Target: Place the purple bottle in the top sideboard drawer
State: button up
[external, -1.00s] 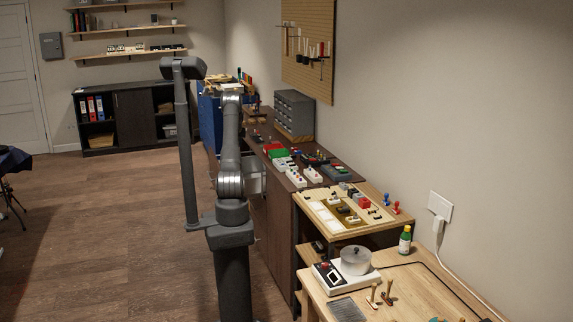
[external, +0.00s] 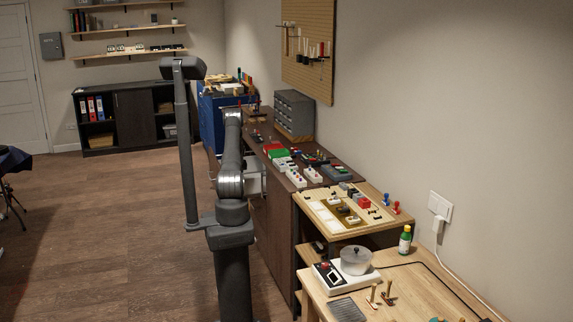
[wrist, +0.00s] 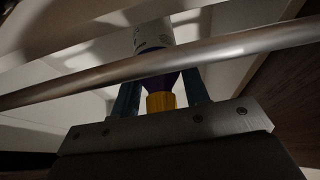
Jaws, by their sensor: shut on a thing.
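The purple bottle (wrist: 158,82) is between the fingers of my gripper (wrist: 161,90) in the wrist view. It has a yellow cap (wrist: 161,102), a purple shoulder and a pale, printed body (wrist: 152,38). My gripper is shut on it near the cap end. A metal bar, seemingly the drawer handle (wrist: 250,43), crosses in front of the bottle and fingers. Behind it is the pale inside of an open drawer (wrist: 80,55). In the external view a pale open drawer (external: 254,180) juts from the dark sideboard (external: 279,235); my arm hides the gripper and bottle there.
The sideboard top holds several small devices (external: 297,178) and a grey drawer cabinet (external: 294,113). A wooden bench with a hotplate (external: 345,277) and a green bottle (external: 405,240) stands at the near right.

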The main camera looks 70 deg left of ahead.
jog(key=shift+f, duration=1.3)
jog(key=shift+f, duration=0.15)
jog(key=o, duration=1.1)
jog(key=shift+o, duration=0.2)
jog(key=v, duration=1.2)
